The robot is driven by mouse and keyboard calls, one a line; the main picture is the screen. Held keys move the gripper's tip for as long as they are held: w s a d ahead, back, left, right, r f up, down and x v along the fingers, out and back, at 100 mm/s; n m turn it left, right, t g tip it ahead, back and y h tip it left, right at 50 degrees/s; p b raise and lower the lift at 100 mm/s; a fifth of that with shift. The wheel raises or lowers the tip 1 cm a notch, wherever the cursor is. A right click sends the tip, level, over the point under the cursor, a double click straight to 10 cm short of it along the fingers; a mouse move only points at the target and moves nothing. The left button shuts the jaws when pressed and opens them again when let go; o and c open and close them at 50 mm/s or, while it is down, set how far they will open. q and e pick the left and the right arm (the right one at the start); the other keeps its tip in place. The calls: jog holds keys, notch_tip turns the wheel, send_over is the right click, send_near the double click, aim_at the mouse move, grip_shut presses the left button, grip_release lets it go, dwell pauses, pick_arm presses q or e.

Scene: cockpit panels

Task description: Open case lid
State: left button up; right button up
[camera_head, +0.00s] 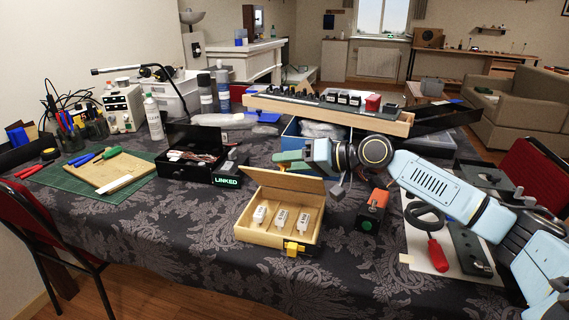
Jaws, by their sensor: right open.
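A small wooden case (262,237) stands on the dark patterned tablecloth at the front middle. Its wooden lid (287,188) is raised and leans back at the rear edge. The inside shows, with three small white labelled pieces (281,217) in it. A yellow latch (295,249) is on its front. My right gripper (284,161) comes in from the right and is just behind and above the raised lid, with green fingertips pointing left. It is open and appears empty; whether it touches the lid I cannot tell. My left gripper is not in view.
A black box marked LINKED (197,167) stands open at left of the case. A black block with an orange top (371,212) stands close at right. A long wooden tray (330,113) lies behind. Bare cloth (190,215) is left of the case.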

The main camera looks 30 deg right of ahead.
jog(key=shift+x, duration=0.85)
grip_shut()
